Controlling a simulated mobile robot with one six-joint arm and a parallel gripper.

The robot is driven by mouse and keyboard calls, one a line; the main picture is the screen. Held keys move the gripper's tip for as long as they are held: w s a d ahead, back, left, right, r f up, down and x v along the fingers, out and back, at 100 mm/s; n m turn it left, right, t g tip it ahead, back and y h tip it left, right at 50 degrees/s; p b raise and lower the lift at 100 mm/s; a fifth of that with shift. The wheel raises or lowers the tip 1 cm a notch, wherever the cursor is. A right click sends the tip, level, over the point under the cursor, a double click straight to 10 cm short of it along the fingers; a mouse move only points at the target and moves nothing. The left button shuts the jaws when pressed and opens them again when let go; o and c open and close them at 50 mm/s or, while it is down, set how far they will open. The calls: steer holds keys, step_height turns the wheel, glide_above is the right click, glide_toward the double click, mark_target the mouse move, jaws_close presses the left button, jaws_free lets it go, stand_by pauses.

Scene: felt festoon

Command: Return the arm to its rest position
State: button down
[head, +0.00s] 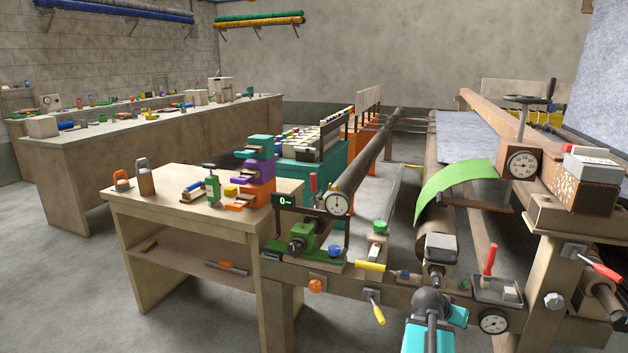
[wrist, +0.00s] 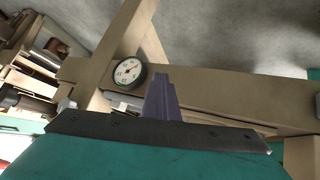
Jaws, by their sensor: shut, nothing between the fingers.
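My arm shows at the bottom of the head view, right of centre, as a grey joint (head: 432,303) with teal parts, in front of the wooden machine frame. I cannot make out the fingers there. In the wrist view my gripper (wrist: 160,85) shows as narrow purple-grey fingers closed together, with nothing between them. They stick up past a dark plate with a teal body below. Behind them is a wooden beam (wrist: 225,100) of the frame with a round white dial (wrist: 129,72) to the left of the fingertips. I cannot tell the gap between fingers and beam.
A roller machine fills the right, with a green felt sheet (head: 458,183) over its roller, a red-handled tray (head: 497,290) and a yellow-handled tool (head: 376,307) on its front beam. A small wooden bench (head: 180,222) with tools stands left. Grey floor (head: 60,290) is clear at far left.

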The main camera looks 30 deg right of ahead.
steer(key=w+a+f+n+y+p, duration=0.2)
steer(key=w+a+f, duration=0.3)
steer(key=a, duration=0.5)
steer(key=w+a+f+n+y+p, duration=0.1)
steer(key=w+a+f+n+p, duration=0.15)
steer(key=a+f, duration=0.65)
steer(key=w+a+f+n+y+p, duration=0.2)
steer(key=w+a+f, duration=0.15)
steer(key=a, duration=0.85)
steer(key=s+a+f+n+g+y+p, duration=0.1)
steer(key=s+a+f+n, duration=0.15)
steer(key=a, duration=0.45)
steer(key=s+a+f+n+g+y+p, duration=0.1)
steer(key=s+a+f, duration=0.25)
steer(key=a, duration=0.35)
steer(key=s+a+f+n+g+y+p, duration=0.2)
steer(key=s+a+f+n+g, duration=0.2)
steer(key=s+a, duration=0.9)
steer(key=shift+s+a+f, duration=0.15)
steer(key=shift+s+f, duration=0.05)
steer(key=shift+s, duration=0.6)
